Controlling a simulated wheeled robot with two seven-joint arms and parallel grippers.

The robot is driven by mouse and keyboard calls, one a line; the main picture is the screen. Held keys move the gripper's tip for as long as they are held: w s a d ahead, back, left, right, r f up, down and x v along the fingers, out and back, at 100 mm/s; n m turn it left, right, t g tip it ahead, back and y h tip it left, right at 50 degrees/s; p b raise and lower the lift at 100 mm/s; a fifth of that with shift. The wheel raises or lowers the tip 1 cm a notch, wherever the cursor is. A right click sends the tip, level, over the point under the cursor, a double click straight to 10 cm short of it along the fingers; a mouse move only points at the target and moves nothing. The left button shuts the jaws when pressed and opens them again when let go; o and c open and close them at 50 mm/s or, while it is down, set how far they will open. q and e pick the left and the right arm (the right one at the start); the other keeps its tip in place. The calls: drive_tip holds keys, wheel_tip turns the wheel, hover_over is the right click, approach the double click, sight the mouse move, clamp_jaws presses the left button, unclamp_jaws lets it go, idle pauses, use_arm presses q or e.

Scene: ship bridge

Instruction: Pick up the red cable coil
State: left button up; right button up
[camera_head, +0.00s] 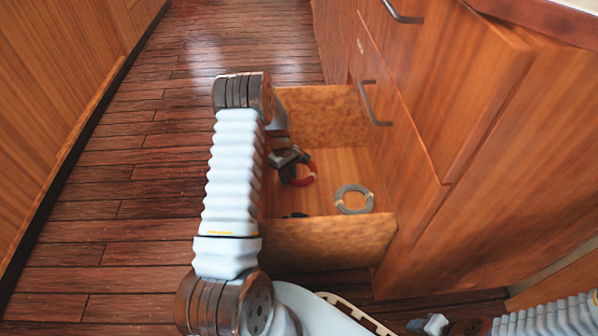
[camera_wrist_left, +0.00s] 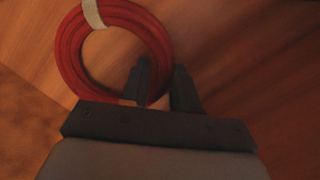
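The red cable coil (camera_head: 304,175) is in the open drawer (camera_head: 330,235), partly hidden behind my left gripper (camera_head: 287,160). In the left wrist view the coil (camera_wrist_left: 70,50) is a red ring with a pale tie at its top. The two dark fingers of my left gripper (camera_wrist_left: 162,88) are at its lower right, one on each side of the band. The gap between them is about as narrow as the band; I cannot tell whether they grip it. A part of my right gripper (camera_head: 432,325) shows at the bottom edge, too cut off to read.
A grey cable coil (camera_head: 353,199) lies on the drawer bottom to the right. A dark object (camera_head: 296,215) is mostly hidden by the drawer's near wall. The wooden cabinet (camera_head: 450,110) stands to the right, and bare plank floor (camera_head: 140,190) lies to the left.

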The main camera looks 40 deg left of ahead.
use_arm(q)
clamp_jaws()
